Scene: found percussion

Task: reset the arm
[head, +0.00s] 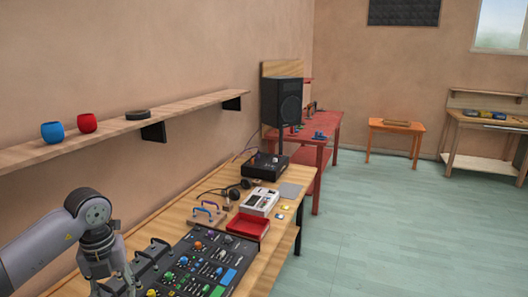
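My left arm comes in from the lower left over the near end of the wooden workbench (250,275). Its wrist points down beside a dark control panel (205,262) with many coloured knobs. My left gripper (118,288) is at the bottom edge and partly cut off, so I cannot tell whether its fingers are open or shut. My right arm and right gripper are not in view.
A wooden shelf (60,146) on the left wall holds a blue cup (52,132), a red cup (87,123) and a dark ring (138,115). The floor (370,230) on the right is clear.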

